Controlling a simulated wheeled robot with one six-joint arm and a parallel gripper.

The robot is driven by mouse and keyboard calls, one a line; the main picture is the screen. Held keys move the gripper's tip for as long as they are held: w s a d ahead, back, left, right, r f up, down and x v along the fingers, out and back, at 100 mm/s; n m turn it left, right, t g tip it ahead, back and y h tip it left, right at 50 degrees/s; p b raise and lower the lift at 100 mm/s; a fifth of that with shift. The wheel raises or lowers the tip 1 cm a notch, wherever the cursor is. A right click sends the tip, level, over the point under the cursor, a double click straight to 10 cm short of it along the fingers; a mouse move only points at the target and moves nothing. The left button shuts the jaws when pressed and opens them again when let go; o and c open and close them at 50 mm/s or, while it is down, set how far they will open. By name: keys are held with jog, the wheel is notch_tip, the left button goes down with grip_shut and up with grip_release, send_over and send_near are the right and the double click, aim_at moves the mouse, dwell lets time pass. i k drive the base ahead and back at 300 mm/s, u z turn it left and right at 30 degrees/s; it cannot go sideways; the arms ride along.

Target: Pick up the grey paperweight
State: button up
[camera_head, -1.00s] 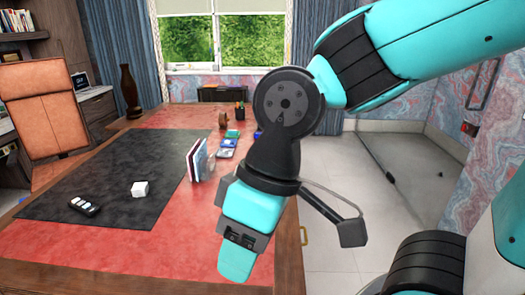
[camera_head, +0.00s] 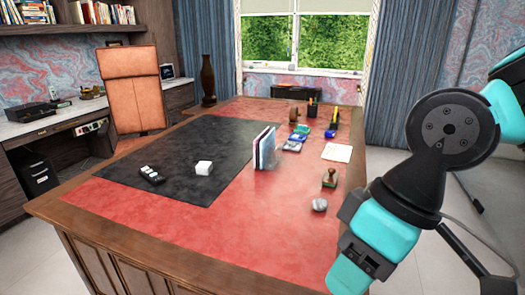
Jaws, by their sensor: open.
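A small round grey object, which looks like the grey paperweight (camera_head: 320,205), sits on the red leather near the desk's right edge. My gripper (camera_head: 350,272), teal and black, hangs in front of the desk's right side, nearer the camera, below and to the right of the paperweight. It is open, apart from the paperweight, and nothing shows in it. The gap between its fingers is hidden from this side.
A wooden stamp (camera_head: 329,177) stands just behind the paperweight. Upright books (camera_head: 264,148) stand left of it. The front red strip (camera_head: 190,225) is clear.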

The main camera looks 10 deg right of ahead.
aim_at(320, 205)
jog(key=u, duration=2.8)
jog(key=k, duration=1.55)
jog(key=z, duration=1.9)
jog(key=i, duration=1)
